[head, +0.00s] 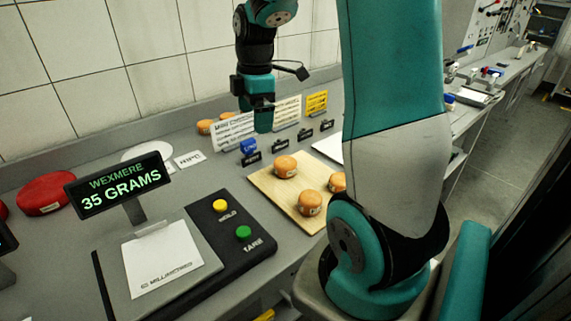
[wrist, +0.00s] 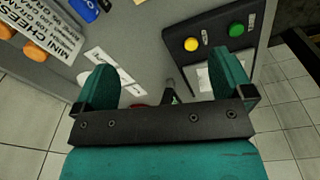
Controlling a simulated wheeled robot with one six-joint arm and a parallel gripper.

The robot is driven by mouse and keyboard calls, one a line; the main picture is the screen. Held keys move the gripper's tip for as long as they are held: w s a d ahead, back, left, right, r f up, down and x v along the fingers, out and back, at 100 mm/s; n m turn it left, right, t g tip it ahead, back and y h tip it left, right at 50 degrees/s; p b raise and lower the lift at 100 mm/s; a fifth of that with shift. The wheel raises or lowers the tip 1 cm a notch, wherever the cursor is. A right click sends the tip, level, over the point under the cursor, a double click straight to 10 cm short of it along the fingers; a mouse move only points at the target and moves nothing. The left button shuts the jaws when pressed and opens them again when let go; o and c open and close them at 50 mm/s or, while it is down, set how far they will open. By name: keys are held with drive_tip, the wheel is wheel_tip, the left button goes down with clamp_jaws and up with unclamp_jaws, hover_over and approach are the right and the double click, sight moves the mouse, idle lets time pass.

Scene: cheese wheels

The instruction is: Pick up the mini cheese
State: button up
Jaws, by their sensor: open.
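Three small orange cheeses lie on a wooden board (head: 262,183) in the head view: one at the back (head: 285,166), one in front (head: 310,203), and one at the right (head: 338,182), partly hidden by my arm. Two more orange cheeses (head: 204,127) (head: 226,116) sit by the wall behind a white printed sign. In the wrist view, orange cheeses (wrist: 38,52) show at the left beside a sign reading "MINI CHEE" (wrist: 68,42). My gripper (head: 263,121) is above the counter, behind the board. The wrist view shows its fingers (wrist: 167,80) apart with no cheese between them.
A scale with a yellow button (head: 220,206), a green button (head: 243,232) and a display reading "35 GRAMS" (head: 118,186) stands in front left of the board. A red wheel (head: 45,193) lies at the left. Small black labels (head: 305,134) and a blue object (head: 248,146) stand behind the board.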

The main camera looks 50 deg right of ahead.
drive_tip(key=s+d+f+n, duration=0.1)
drive_tip(key=s+d+f, duration=0.1)
drive_tip(key=d, duration=0.7)
drive_tip(key=p, duration=0.1)
hover_over(287, 160)
drive_tip(key=shift+g, duration=0.3)
drive_tip(key=f, duration=1)
drive_tip(key=shift+w+a+f, duration=0.1)
drive_tip(key=shift+a+f, duration=0.15)
drive_tip(key=shift+a, duration=0.05)
drive_tip(key=shift+d+f+p, duration=0.15)
drive_tip(key=shift+f+p, duration=0.75)
drive_tip(key=shift+f, duration=2.15)
drive_tip(key=c, duration=1.1)
